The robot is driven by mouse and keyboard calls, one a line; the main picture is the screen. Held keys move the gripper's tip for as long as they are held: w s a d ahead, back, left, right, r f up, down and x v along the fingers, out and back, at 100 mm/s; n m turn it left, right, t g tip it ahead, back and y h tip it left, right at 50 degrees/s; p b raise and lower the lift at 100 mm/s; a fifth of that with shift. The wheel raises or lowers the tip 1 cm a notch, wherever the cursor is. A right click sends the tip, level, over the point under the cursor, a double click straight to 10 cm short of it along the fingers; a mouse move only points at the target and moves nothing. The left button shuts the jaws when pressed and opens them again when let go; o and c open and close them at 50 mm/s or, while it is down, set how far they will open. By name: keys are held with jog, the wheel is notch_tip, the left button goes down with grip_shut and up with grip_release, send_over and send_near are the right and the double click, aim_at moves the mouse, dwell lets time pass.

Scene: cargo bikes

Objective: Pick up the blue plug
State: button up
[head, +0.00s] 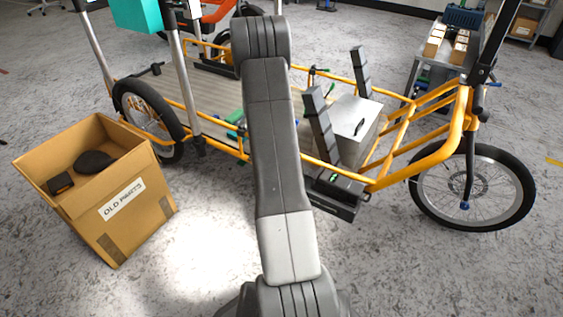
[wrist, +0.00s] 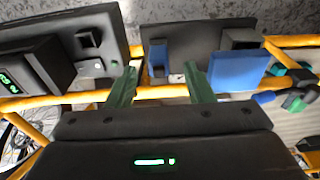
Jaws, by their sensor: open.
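Several blue parts show in the wrist view, and I cannot tell for certain which is the plug. A narrow blue block (wrist: 158,56) stands at a dark panel, between and beyond the fingertips of my gripper (wrist: 160,68). A larger blue block (wrist: 238,70) is just right of the right finger. A small blue piece (wrist: 264,98) is farther right, by a yellow tube. My gripper has two green fingers spread apart, with nothing held between them. In the head view my arm hides most of this area.
The yellow cargo bike frame (head: 437,157) spans the middle. A grey box (head: 357,128) sits on it; a dark unit with a green display (head: 333,192) is at its near side. A carton labelled OLD PARTS (head: 112,205) stands left. Floor (head: 205,255) is clear in front.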

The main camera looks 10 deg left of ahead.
jog(key=f, duration=0.1)
jog(key=f+b, duration=0.1)
jog(key=f, duration=0.2)
jog(key=shift+w+d, duration=0.2)
jog(key=shift+w, duration=0.1)
jog(key=shift+c, duration=0.5)
grip_shut()
jog(key=shift+r, duration=0.15)
notch_tip(320, 180, up, 10)
jog(key=p, duration=0.3)
jog(key=shift+r+p, duration=1.7)
jog(key=shift+r, duration=0.45)
